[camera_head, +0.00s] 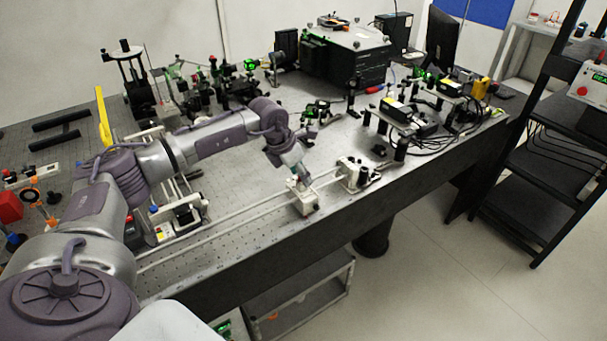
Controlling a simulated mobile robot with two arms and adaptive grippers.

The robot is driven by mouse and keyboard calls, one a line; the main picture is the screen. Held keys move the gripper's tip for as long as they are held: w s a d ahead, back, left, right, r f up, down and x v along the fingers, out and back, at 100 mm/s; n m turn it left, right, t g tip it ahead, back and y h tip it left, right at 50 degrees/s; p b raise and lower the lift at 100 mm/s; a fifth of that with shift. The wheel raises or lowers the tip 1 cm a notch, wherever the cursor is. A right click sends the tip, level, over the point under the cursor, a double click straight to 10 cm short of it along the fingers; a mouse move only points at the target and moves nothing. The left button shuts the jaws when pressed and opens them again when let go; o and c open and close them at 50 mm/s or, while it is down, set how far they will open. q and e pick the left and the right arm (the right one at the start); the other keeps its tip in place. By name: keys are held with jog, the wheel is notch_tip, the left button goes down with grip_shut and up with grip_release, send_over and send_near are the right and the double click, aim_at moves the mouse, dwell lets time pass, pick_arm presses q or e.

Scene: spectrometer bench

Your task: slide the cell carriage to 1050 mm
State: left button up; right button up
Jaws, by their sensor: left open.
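The cell carriage (304,207) is a small whitish block on two pale rails (236,218) that run along the front of the bench. My left arm comes in from the left and reaches over the bench to it. My left gripper (298,184) is open and points down at the top of the carriage. At this size I cannot tell whether its fingers touch the carriage. A white end block (350,172) stands at the right end of the rails, apart from the carriage. I cannot read any millimetre scale. My right gripper does not show.
The perforated bench top (240,185) carries many optical mounts at the back and right. A large black box (345,55) stands at the back. A cluster of optics and cables (410,125) lies right of the rails. A dark shelf rack (540,160) stands right of the bench.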

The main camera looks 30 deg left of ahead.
aim_at(302, 191)
pick_arm(q)
jog(key=shift+x, duration=1.45)
jog(key=shift+c, duration=0.3)
grip_shut()
